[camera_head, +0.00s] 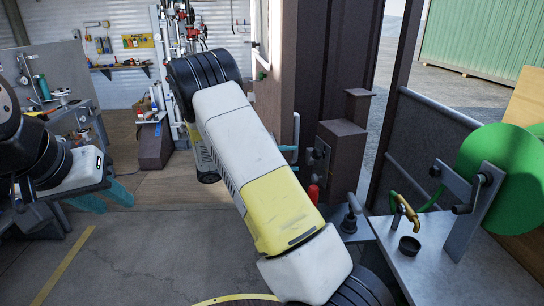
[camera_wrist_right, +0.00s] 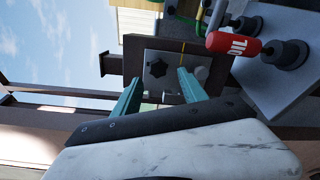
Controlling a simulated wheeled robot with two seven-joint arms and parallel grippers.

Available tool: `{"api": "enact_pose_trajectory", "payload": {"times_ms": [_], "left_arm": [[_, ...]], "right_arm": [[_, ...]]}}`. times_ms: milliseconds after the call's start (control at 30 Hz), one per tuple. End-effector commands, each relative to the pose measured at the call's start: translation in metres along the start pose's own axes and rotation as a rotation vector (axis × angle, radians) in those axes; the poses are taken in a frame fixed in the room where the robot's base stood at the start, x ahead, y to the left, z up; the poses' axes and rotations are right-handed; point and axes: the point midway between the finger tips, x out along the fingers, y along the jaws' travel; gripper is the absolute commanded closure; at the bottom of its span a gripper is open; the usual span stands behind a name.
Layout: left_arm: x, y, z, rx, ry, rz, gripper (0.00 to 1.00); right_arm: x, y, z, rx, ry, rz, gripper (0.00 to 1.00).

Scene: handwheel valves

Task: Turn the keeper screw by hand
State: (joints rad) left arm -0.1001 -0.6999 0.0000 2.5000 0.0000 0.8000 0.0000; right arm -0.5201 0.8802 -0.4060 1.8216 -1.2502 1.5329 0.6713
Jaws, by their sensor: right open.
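In the right wrist view, a black star-shaped knob (camera_wrist_right: 157,68) sits on a pale grey plate (camera_wrist_right: 146,57). A smaller grey round part is on the same plate, near the fingers. I cannot tell for certain which one is the keeper screw. My right gripper (camera_wrist_right: 160,84) is open, its two teal fingers pointing at the plate on either side of these parts. Nothing shows held between them. In the head view, knobs show on the side of a brown box (camera_head: 341,150); my right arm hides most of that gripper. My left gripper (camera_head: 117,203) is open and empty at the left.
A brown post and railing are close by. The floor at left is clear.

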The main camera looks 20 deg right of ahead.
Motion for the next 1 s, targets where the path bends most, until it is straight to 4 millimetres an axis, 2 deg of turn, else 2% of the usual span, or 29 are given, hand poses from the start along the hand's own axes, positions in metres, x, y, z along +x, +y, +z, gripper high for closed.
{"api": "enact_pose_trajectory", "payload": {"times_ms": [100,233,833,1000], "left_arm": [[0.0,0.0,0.0,0.0,0.0,0.0,0.64],[0.0,0.0,0.0,0.0,0.0,0.0,0.64],[0.0,0.0,0.0,0.0,0.0,0.0,0.64],[0.0,0.0,0.0,0.0,0.0,0.0,0.64]], "right_arm": [[-0.002,0.001,-0.007,0.0,0.005,0.047,0.5],[0.005,0.002,-0.007,0.001,0.006,0.052,0.5],[0.076,0.005,-0.007,0.0,0.003,0.046,0.5],[0.076,0.005,-0.007,0.0,0.006,0.048,0.5]]}}
